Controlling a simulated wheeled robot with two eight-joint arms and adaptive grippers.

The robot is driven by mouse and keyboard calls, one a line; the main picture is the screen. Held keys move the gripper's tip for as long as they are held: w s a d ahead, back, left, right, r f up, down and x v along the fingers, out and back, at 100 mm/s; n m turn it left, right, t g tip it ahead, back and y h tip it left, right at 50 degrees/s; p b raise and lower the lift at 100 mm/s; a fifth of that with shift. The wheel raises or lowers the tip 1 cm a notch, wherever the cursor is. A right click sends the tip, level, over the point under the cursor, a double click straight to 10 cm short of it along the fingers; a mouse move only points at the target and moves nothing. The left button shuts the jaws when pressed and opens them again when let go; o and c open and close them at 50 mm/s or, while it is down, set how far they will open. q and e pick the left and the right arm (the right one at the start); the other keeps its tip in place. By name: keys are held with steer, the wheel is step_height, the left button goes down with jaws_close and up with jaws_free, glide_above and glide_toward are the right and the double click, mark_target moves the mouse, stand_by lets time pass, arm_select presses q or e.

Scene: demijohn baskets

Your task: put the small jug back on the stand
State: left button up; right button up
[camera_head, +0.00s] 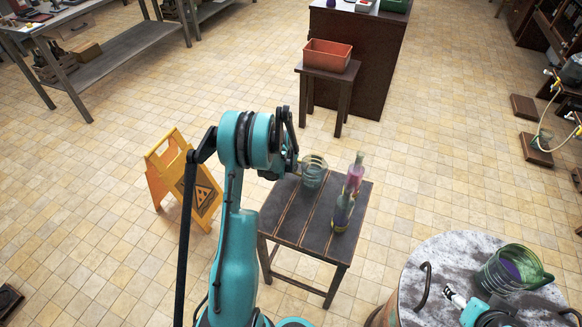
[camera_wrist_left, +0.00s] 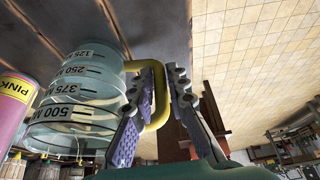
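The small jug (camera_head: 313,172), clear with marks up to 500 ML, stands upright on the dark wooden stand (camera_head: 290,215), near its far edge. In the left wrist view the jug (camera_wrist_left: 75,105) fills the left side, with its yellow handle (camera_wrist_left: 159,95) at its right. My left gripper (camera_head: 290,163) is at the handle side of the jug. In the wrist view the left gripper's fingers (camera_wrist_left: 158,80) are parted, one on each side of the handle bar. My right gripper (camera_head: 458,300) is over the barrel top at lower right; its fingers are too small to judge.
A pink bottle (camera_head: 355,173) and a darker bottle (camera_head: 342,212) stand close right of the jug. A larger green jug (camera_head: 508,270) with purple contents is on the round barrel top (camera_head: 440,262). A yellow floor sign (camera_head: 188,180) stands left of the stand.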

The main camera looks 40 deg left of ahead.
arm_select(q)
steer(key=shift+o, duration=0.9)
steer(key=shift+r, duration=0.2)
steer(key=p+v, duration=0.4)
steer(key=v, duration=0.8)
steer(key=s+d+r+m+t, duration=0.1)
steer(key=s+d+r, duration=0.3)
steer(key=d+r, duration=0.4)
steer(key=s+d+r, duration=0.3)
steer(key=d+r, duration=0.4)
steer(key=d, duration=0.1)
steer(key=s+d+r+m+t+h, duration=0.1)
steer(key=s+d+r, duration=0.1)
steer(key=s+d, duration=0.9)
steer(key=s, duration=0.3)
steer(key=shift+s+d+r+m+t, duration=0.15)
steer(key=shift+d+r+m+t, duration=0.2)
steer(key=shift+r+m+t, duration=0.05)
